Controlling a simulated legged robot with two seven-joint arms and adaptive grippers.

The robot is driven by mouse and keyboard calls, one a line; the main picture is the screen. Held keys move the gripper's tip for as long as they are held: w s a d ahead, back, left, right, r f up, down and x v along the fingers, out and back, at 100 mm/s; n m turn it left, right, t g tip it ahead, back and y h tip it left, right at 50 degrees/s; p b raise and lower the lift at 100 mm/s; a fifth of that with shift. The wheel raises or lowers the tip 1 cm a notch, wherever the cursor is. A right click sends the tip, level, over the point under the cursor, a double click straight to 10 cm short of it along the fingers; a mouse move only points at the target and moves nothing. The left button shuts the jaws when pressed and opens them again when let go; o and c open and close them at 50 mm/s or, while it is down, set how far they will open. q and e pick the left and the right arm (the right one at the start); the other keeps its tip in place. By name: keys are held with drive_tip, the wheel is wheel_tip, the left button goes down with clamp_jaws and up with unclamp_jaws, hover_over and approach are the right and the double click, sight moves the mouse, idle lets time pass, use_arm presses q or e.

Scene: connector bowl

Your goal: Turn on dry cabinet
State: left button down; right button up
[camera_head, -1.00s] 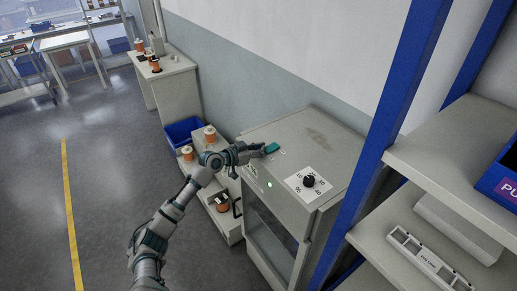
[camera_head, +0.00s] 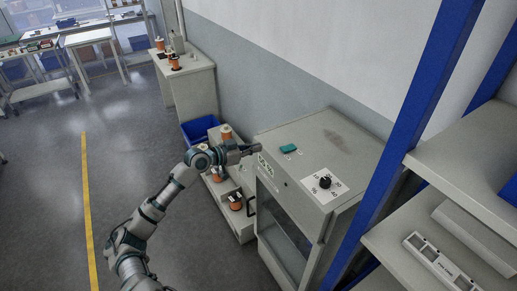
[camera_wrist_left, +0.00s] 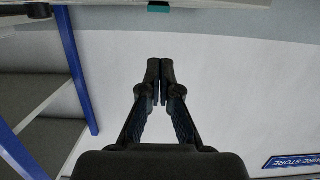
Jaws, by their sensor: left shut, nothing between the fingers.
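The dry cabinet (camera_head: 320,135) is a grey box with a glass front door (camera_head: 283,232), standing at the centre right. A teal switch (camera_head: 288,148) sits on its top near the left side, and a black dial (camera_head: 325,182) on a white scale plate sits nearer the front. A small indicator spot (camera_head: 285,184) on the front edge looks dark. My left gripper (camera_head: 257,148) is shut and empty at the cabinet's left edge, a little left of the teal switch and apart from it. The shut fingers (camera_wrist_left: 158,68) also show in the left wrist view, with the teal switch (camera_wrist_left: 158,9) at the top.
A blue shelf post (camera_head: 403,115) and shelves (camera_head: 460,150) stand close on the cabinet's right. Left of the cabinet are a low unit with orange spools (camera_head: 235,201) and a blue bin (camera_head: 197,129). Open floor lies further left.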

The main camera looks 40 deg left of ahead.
use_arm(q)
drive_tip(key=shift+g+y, duration=0.4)
drive_tip(key=shift+g, duration=0.5)
drive_tip(key=r+p, duration=0.1)
drive_tip(key=w+d+r+p, duration=0.1)
drive_tip(key=r+p, duration=0.1)
drive_tip(key=r, duration=0.1)
drive_tip(key=shift+w+d+r, duration=0.1)
drive_tip(key=shift+w+d, duration=0.1)
drive_tip(key=shift+w, duration=0.15)
